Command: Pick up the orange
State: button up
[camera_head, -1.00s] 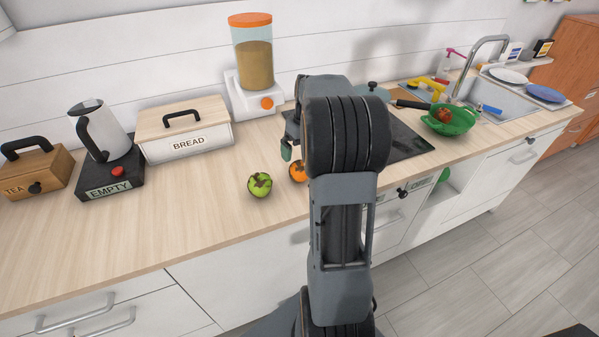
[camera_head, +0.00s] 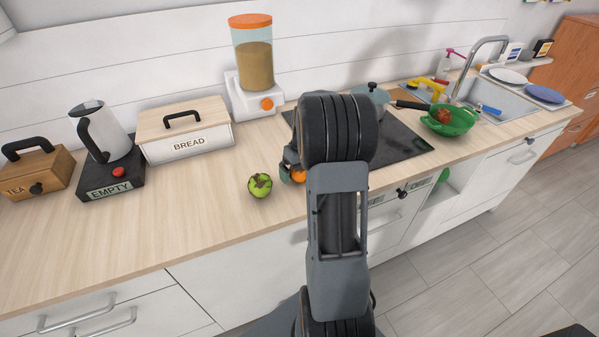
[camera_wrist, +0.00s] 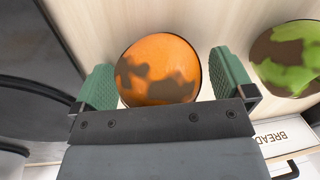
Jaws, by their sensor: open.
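The orange (camera_wrist: 160,66) has dark brown patches and rests on the wooden counter. In the wrist view it sits between the two green finger pads of my open gripper (camera_wrist: 165,88), with a narrow gap visible at each side. In the head view the orange (camera_head: 299,175) is partly hidden behind my arm. My gripper (camera_head: 288,172) is down at the orange there, also mostly hidden by my arm.
A green, brown-patched fruit (camera_head: 260,186) lies just left of the orange and shows in the wrist view (camera_wrist: 288,60). The dark cooktop (camera_head: 405,143) with a pot is to the right. A bread box (camera_head: 185,135) stands behind. The front-left counter is clear.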

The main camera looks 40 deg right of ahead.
jog(key=c, duration=1.1)
